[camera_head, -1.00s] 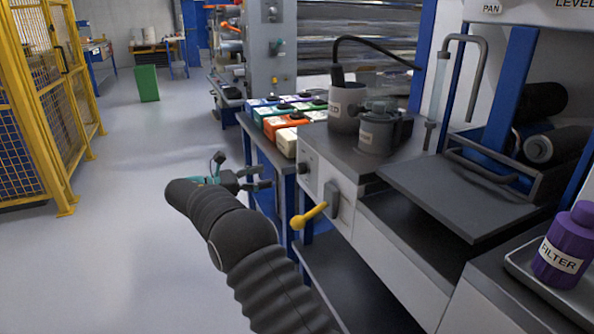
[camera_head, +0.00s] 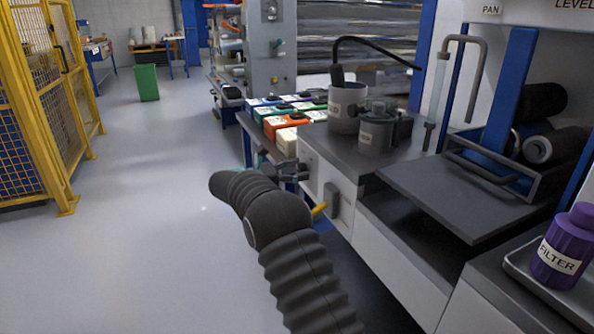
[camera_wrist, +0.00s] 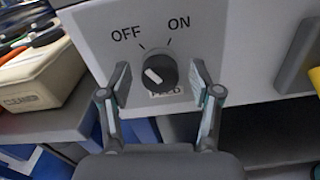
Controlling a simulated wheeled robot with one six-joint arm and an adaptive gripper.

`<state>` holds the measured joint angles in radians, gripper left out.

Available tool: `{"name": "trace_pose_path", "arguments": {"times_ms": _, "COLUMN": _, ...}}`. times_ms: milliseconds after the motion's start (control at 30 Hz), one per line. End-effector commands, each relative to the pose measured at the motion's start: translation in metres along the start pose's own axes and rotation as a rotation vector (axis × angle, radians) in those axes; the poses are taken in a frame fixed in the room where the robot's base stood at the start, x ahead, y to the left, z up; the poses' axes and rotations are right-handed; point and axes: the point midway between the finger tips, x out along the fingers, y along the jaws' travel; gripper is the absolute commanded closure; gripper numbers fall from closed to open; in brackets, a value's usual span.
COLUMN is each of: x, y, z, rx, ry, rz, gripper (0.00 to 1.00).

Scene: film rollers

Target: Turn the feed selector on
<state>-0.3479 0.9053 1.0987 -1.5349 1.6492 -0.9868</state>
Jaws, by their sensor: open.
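The feed selector (camera_wrist: 160,72) is a round black knob on a light panel (camera_wrist: 90,30), in the middle of the wrist view. OFF is printed at its upper left and ON at its upper right. Its white pointer mark lies toward the upper left, on the OFF side. A label below the knob is partly hidden. My gripper (camera_wrist: 160,82) is open, with one finger on each side of the knob; I cannot tell whether either touches it. In the head view my gripper (camera_head: 290,172) is at the cabinet's front, and the knob is hidden there.
A pot (camera_head: 345,108) and a purple filter bottle (camera_head: 565,245) stand on top.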

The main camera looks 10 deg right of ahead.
Motion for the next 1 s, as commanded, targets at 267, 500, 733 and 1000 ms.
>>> {"name": "trace_pose_path", "arguments": {"times_ms": 267, "x": -0.0003, "y": 0.0, "z": -0.0001, "rx": 0.0, "ry": 0.0, "rz": 0.0, "gripper": 0.86}}
{"name": "trace_pose_path", "arguments": {"times_ms": 500, "x": -0.0004, "y": 0.0, "z": -0.0003, "rx": 0.005, "ry": 0.0, "rz": 0.0, "gripper": 0.96}}
{"name": "trace_pose_path", "arguments": {"times_ms": 733, "x": -0.0004, "y": -0.0001, "z": -0.0012, "rx": 0.069, "ry": 0.0, "rz": 0.0, "gripper": 0.96}}
{"name": "trace_pose_path", "arguments": {"times_ms": 1000, "x": -0.0004, "y": -0.0005, "z": -0.0027, "rx": 0.262, "ry": 0.001, "rz": 0.0, "gripper": 0.96}}
